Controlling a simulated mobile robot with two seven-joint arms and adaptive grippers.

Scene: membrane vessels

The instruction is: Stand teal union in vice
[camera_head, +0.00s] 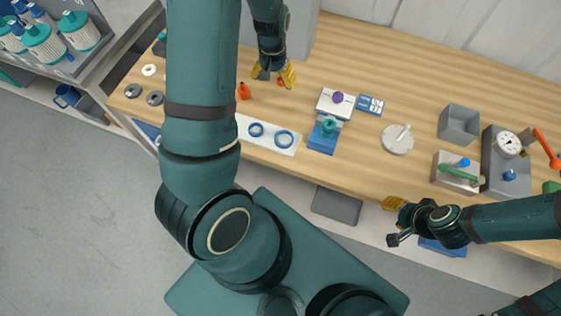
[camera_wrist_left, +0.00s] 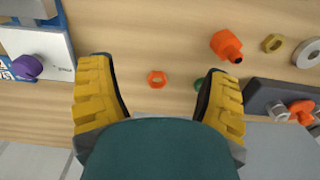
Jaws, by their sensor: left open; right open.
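A teal ring-like piece (camera_head: 328,127), which looks like the union, sits at the blue block (camera_head: 321,141) in front of a white block with a purple knob (camera_head: 337,97). I cannot tell for sure which fixture is the vice. My left gripper (camera_head: 274,74) is open at the back of the bench, left of the white block. In the left wrist view an orange hex nut (camera_wrist_left: 157,79) lies on the wood between its open fingers, with nothing gripped. The purple knob (camera_wrist_left: 27,67) shows at left there. My right gripper (camera_head: 393,221) is open and empty by the bench's front edge.
A white tray with blue rings (camera_head: 270,135) lies left of the blue block. An orange fitting (camera_wrist_left: 227,46) lies near the left gripper.

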